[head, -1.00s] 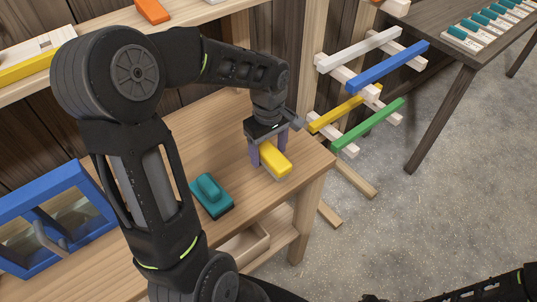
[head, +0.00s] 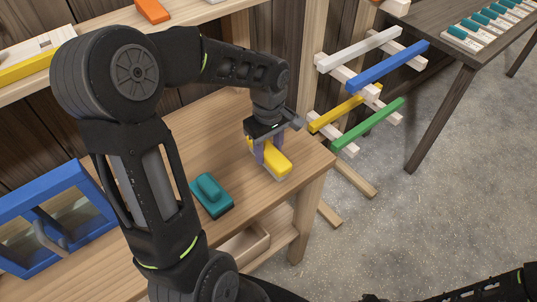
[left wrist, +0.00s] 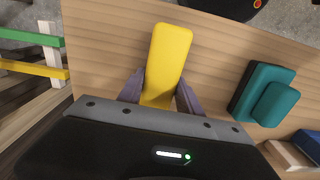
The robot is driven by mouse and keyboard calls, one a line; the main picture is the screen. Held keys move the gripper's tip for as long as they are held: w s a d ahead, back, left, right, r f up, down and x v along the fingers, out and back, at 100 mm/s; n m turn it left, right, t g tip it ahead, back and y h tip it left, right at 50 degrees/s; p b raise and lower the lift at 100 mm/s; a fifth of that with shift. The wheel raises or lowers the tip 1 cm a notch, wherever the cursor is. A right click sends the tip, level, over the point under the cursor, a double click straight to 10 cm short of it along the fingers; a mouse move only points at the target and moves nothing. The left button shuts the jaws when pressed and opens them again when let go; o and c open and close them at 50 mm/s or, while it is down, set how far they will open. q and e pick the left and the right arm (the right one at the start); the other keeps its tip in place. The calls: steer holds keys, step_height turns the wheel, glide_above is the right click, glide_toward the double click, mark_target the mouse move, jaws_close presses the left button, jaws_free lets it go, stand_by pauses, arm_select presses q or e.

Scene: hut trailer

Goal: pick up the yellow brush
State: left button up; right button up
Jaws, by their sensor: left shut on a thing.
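The yellow brush (head: 275,158) is at the right end of the wooden workbench, under my left gripper (head: 266,150). The left gripper points down and its purple fingers are shut on the brush, one on each side. In the left wrist view the yellow brush (left wrist: 168,55) lies between the fingers and extends forward past them over the bench. I cannot tell whether it is lifted off the wood. My right gripper is not in view; only a dark part of my arm shows at the lower right.
A teal brush (head: 211,194) lies on the bench (head: 165,140) left of the yellow one; it also shows in the left wrist view (left wrist: 264,92). A blue frame (head: 50,215) stands at the left. A rack with coloured bars (head: 370,124) stands beyond the bench's right end.

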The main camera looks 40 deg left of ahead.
mark_target(269, 149)
arm_select(q)
jaws_close()
step_height(269, 149, up, 10)
steer(key=shift+r+b, duration=0.1)
steer(key=shift+b, duration=0.5)
steer(key=o, duration=0.7)
jaws_free()
steer(key=c, duration=0.7)
